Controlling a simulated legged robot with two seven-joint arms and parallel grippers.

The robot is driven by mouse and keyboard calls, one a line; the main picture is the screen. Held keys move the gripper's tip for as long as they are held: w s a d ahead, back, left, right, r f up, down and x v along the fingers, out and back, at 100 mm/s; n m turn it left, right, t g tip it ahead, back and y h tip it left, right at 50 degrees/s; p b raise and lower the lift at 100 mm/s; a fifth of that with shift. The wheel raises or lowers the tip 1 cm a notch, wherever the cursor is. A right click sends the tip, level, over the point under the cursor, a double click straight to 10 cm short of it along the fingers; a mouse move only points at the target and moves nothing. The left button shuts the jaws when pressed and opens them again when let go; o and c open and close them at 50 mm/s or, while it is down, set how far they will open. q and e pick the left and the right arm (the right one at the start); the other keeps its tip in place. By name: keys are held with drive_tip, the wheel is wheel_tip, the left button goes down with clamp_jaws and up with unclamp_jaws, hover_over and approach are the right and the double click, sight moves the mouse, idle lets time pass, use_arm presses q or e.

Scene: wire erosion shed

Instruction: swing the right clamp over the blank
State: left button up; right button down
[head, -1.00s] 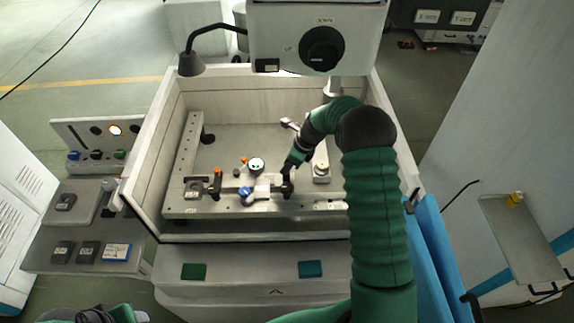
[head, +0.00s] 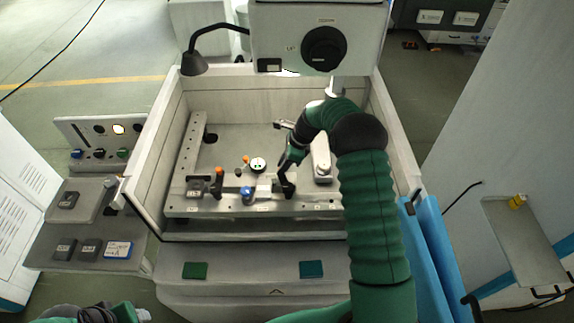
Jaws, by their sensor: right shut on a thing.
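My right gripper (head: 285,178) reaches down from the right over the fixture rail (head: 328,207). It is shut on the dark right clamp (head: 289,191), whose handle is largely hidden by the fingers. The blank, which looks like a small grey metal block (head: 264,187), sits just left of that clamp. I cannot tell whether the clamp arm lies over it. The left clamp (head: 217,185), dark with an orange top, stands farther left on the rail. Part of my left arm shows at the bottom left; no left gripper fingers can be made out.
A blue knob (head: 247,195) and a round white dial (head: 258,164) are close to the blank. The tank walls (head: 150,150) surround the fixture. The machine head (head: 318,38) hangs behind. A control panel (head: 100,135) stands left. The tank floor behind the rail is mostly clear.

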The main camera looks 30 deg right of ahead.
drive_tip(key=a+n, duration=0.1)
drive_tip(key=n, duration=0.1)
drive_tip(key=a+n+g, duration=0.1)
drive_tip(key=shift+w+a+f+n+y, duration=0.1)
drive_tip(key=shift+a+f+n+y, duration=0.1)
drive_tip(key=shift+a+n+y, duration=0.2)
drive_tip(key=a+n+g, duration=0.1)
drive_tip(key=a+n, duration=0.1)
drive_tip(key=n, duration=0.1)
drive_tip(key=shift+s+a+n+g+b, duration=0.1)
drive_tip(key=shift+s+n+g+b, duration=0.1)
drive_tip(key=shift+n+g+b, duration=0.15)
drive_tip(key=a+n, duration=0.1)
drive_tip(key=s+a+n+g, duration=0.1)
drive_tip(key=n, duration=0.1)
drive_tip(key=shift+n+g, duration=0.25)
drive_tip(key=shift+s+a+r+n+g+h, duration=0.1)
drive_tip(key=shift+s+a+n+g+h, duration=0.25)
drive_tip(key=shift+n, duration=0.5)
drive_tip(key=shift+s+a+r+n+g+h, duration=0.15)
drive_tip(key=shift+s+a+n, duration=0.3)
drive_tip(key=shift+n, duration=0.4)
drive_tip(key=shift+f, duration=0.1)
drive_tip(key=c, duration=1.3)
unclamp_jaws()
drive_tip(key=shift+d, duration=0.1)
